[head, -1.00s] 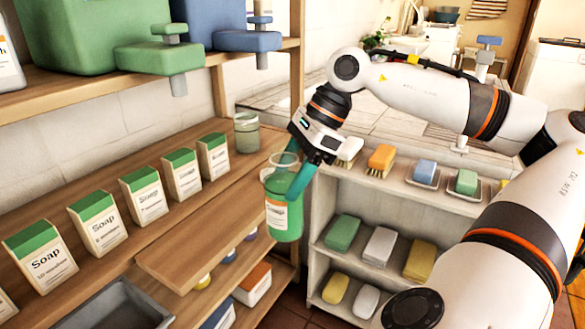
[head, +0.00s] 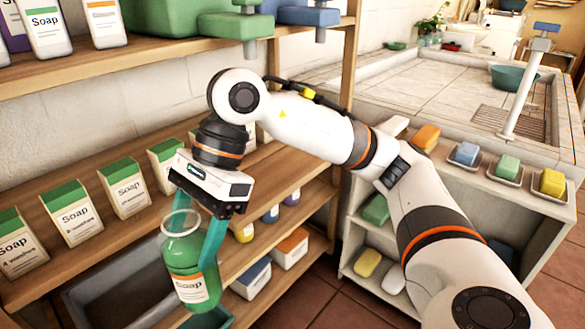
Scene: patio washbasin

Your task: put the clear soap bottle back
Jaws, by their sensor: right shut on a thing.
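The clear soap bottle (head: 183,254) holds green liquid and has a pale label with an orange band. It is at the lower middle of the head view, nearly upright, with its open rim showing. My right gripper (head: 197,240) comes down from above with teal fingers shut on the bottle. One finger shows on its right side; the other is mostly hidden behind it. The bottle is held in front of the shelf, and its base overlaps a teal-green piece at the bottom edge that I cannot identify. My left gripper is not in view.
Green-topped soap boxes (head: 124,186) line the middle shelf at left. A grey bin (head: 75,293) is below them. The upper shelf (head: 150,62) holds white soap bottles and large green and blue dispensers.

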